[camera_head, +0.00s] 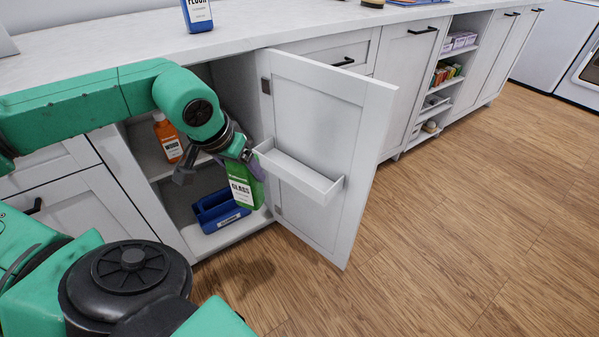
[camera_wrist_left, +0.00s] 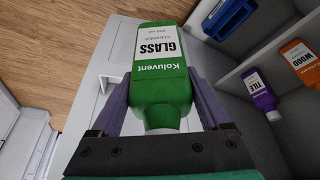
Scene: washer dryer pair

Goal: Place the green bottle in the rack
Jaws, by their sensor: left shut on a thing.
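The green bottle (camera_head: 246,193), with a white "GLASS" label, is in my left gripper (camera_head: 246,168) in front of the open lower cabinet. In the left wrist view the purple fingers close on both sides of the green bottle (camera_wrist_left: 163,85) near its neck end. The rack (camera_head: 298,179) is a shallow white tray on the inner face of the open cabinet door (camera_head: 325,120). The bottle is left of the rack and lower than its rim, outside the rack. The gripper partly hides the bottle's top. My right gripper is not in view.
Inside the cabinet are an orange bottle (camera_head: 168,138) on the upper shelf and a blue caddy (camera_head: 220,211) below. A purple bottle (camera_wrist_left: 264,100) shows in the left wrist view. The floor at right is clear.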

